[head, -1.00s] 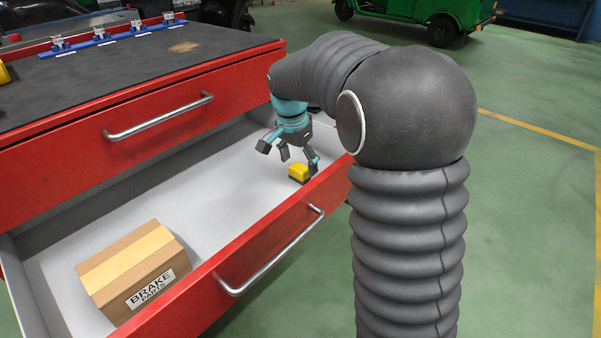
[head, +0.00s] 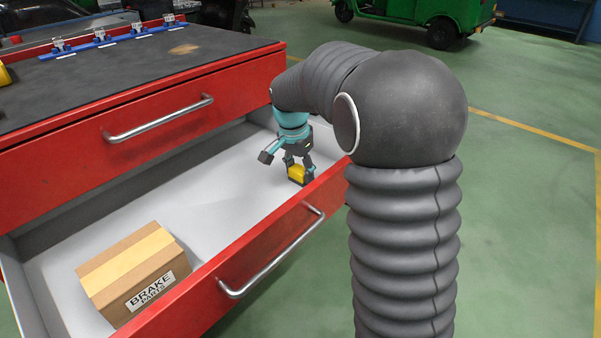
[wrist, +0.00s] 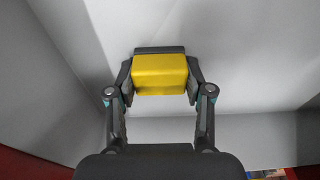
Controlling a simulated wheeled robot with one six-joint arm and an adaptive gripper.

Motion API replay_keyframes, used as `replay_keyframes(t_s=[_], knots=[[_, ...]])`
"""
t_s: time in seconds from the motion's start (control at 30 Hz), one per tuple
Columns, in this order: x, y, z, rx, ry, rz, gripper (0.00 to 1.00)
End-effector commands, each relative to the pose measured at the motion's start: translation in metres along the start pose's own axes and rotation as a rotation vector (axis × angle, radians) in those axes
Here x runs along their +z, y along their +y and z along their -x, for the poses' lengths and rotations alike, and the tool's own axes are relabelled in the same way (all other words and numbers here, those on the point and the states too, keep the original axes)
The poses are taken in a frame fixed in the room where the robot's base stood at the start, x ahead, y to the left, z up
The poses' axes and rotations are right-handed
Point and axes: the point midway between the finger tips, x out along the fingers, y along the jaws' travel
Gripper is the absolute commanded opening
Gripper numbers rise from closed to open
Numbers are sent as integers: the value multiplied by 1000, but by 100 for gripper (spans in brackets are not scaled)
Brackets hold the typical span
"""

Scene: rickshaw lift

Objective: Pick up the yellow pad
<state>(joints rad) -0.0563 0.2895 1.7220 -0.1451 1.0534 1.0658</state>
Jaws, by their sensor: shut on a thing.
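The yellow pad (head: 297,172) is a small yellow block with a dark grey part along one side. It is inside the open drawer, near the front wall at the right end. In the wrist view the pad (wrist: 160,76) lies between the two fingers. My gripper (wrist: 160,82) is shut on it, one finger against each side. In the head view my gripper (head: 299,176) reaches down into the drawer, and its fingers partly cover the pad. I cannot tell whether the pad touches the drawer floor.
The open red drawer (head: 215,205) has a pale grey floor, mostly bare. A cardboard box marked brake parts (head: 125,262) sits at its left end. The drawer's front wall stands close to my gripper. A closed drawer with a handle (head: 158,118) and the dark worktop are above.

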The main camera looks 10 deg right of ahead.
Motion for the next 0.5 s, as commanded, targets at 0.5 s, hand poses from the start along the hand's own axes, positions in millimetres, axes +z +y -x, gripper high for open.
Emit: replay_keyframes(t_s=[0.5], knots=[[-12, 0, 75, -3, 2, -1, 17]])
